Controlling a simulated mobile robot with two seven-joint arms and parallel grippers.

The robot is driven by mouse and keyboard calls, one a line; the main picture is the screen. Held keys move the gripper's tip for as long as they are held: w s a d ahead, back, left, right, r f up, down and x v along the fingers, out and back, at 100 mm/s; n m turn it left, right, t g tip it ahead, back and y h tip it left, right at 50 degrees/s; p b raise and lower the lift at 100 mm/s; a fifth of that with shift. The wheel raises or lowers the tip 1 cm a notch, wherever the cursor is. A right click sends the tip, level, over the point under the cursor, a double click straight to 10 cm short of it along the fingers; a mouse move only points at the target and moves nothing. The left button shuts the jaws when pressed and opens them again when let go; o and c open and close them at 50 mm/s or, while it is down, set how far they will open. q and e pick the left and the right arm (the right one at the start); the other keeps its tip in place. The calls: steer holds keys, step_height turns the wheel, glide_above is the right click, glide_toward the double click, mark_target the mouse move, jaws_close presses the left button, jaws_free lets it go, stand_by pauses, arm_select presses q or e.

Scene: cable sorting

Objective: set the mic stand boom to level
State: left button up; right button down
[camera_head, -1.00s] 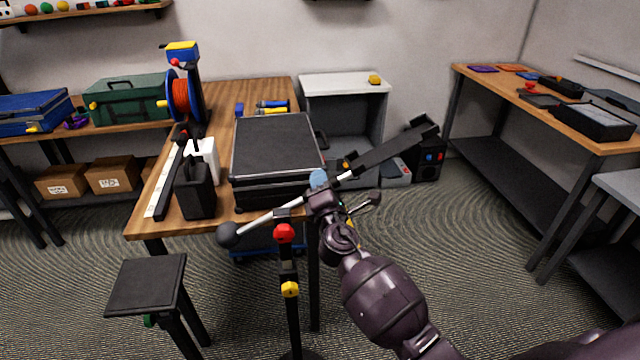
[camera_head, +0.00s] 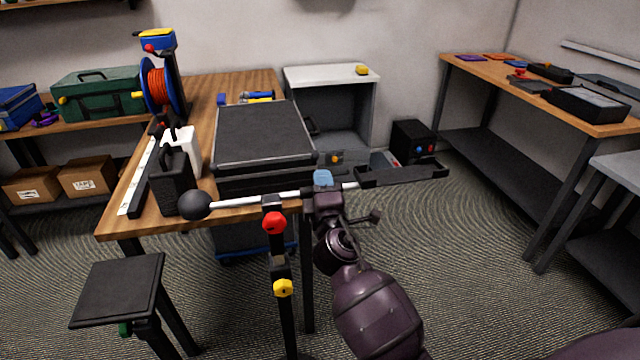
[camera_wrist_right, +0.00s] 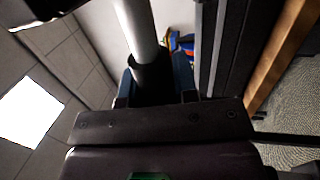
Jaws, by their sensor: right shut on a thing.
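The mic stand's dark post (camera_head: 284,318) stands upright in front of the table, with a red knob (camera_head: 274,222) near its top and a yellow knob (camera_head: 283,288) lower down. Its pale boom (camera_head: 247,199) crosses the top, with a black ball (camera_head: 195,204) at the left end and a long dark piece (camera_head: 402,175) at the right. In the picture the boom rises slightly to the right. My right gripper (camera_head: 323,184) is shut on the boom, right of the post; the boom tube (camera_wrist_right: 137,30) also runs between its fingers in the right wrist view. My left gripper is out of view.
A black case (camera_head: 265,135) and a cable reel (camera_head: 158,88) sit on the wooden table (camera_head: 205,95) behind the boom. A black stool (camera_head: 120,290) stands front left. A grey cabinet (camera_head: 330,78) and a black box (camera_head: 413,141) are behind. Floor is open to the right.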

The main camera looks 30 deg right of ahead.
stand_by(0.3)
steer(key=c, duration=0.9)
jaws_free()
steer(key=shift+b+v, duration=0.7)
steer(key=shift+v, duration=4.75)
